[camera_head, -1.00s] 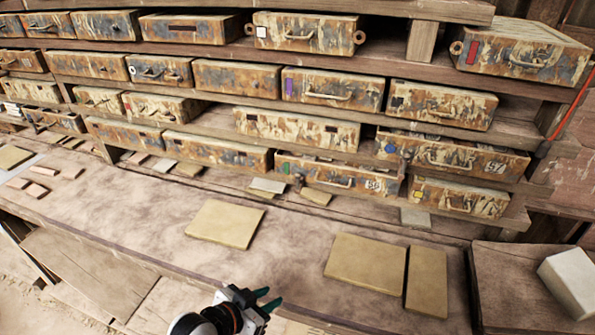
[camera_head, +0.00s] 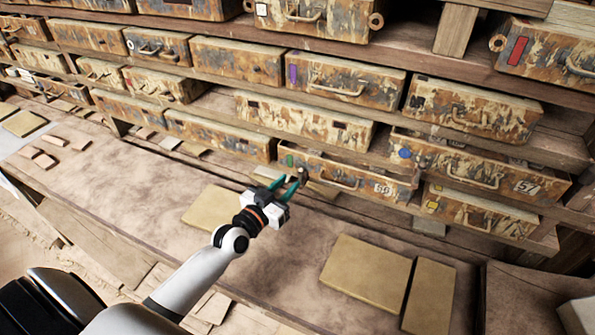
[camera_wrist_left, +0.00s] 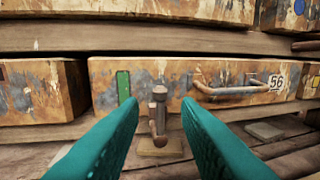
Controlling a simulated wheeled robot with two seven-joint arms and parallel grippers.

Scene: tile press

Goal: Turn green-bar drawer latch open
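The green-bar drawer (camera_head: 345,173) is a rusty, peeling metal drawer with a green bar (camera_head: 290,160), a curved handle and the number 56. It also shows in the left wrist view (camera_wrist_left: 220,75). Its latch (camera_wrist_left: 158,112), a rusty upright rod with a bent lower end, stands on the drawer front between the green bar and the handle. My left gripper (camera_head: 286,183) is in front of the latch. In the left wrist view its two teal fingers (camera_wrist_left: 162,128) are open, one on each side of the latch, with visible gaps. My right gripper is not in view.
Other rusty drawers fill the rack, including one with a blue dot (camera_head: 405,153) and one with a yellow square (camera_head: 432,205). Flat tan tiles (camera_head: 366,272) lie on the bench (camera_head: 130,215). Bare bench lies left of my left arm.

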